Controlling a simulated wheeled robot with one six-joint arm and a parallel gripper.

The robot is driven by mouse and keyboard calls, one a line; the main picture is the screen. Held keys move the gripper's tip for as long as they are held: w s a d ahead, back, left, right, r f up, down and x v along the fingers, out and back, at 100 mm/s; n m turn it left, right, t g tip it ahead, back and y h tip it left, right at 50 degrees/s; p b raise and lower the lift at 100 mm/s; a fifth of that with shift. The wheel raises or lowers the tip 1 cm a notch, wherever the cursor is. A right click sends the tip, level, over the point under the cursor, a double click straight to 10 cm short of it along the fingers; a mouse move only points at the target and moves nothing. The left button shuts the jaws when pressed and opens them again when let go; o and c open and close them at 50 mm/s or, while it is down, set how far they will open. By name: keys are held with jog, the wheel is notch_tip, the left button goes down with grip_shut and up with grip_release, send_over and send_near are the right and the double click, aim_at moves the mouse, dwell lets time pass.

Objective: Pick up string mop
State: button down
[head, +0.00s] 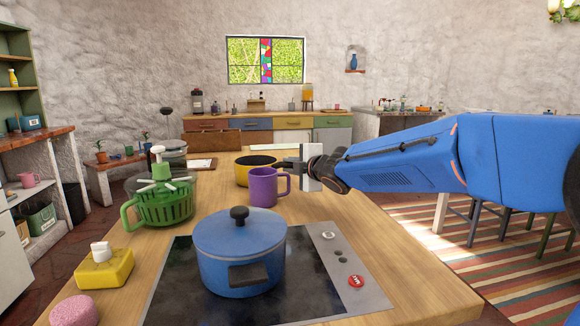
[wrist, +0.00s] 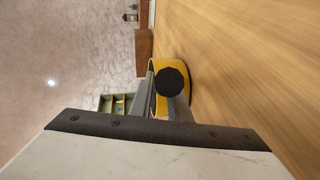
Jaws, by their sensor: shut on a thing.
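I see no string mop in either view. My gripper (head: 292,164) reaches in from the right over the wooden counter, just behind and right of the purple mug (head: 264,188). It is beside a yellow pan (head: 242,174) with a dark inside. In the wrist view the fingers (wrist: 165,92) are closed around a dark, round-ended piece (wrist: 172,80) in front of the yellow pan (wrist: 156,65). It looks like the pan's handle seen end-on. Most of the gripped part is hidden by the fingers. The pan appears to be on or close to the counter; I cannot tell which.
A blue lidded pot (head: 240,262) stands on the black hob (head: 318,285). The counter right of the mug is clear.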

jog(key=c, duration=1.7)
grip_release()
jog(key=shift+f, duration=0.1)
jog(key=shift+o, duration=0.2)
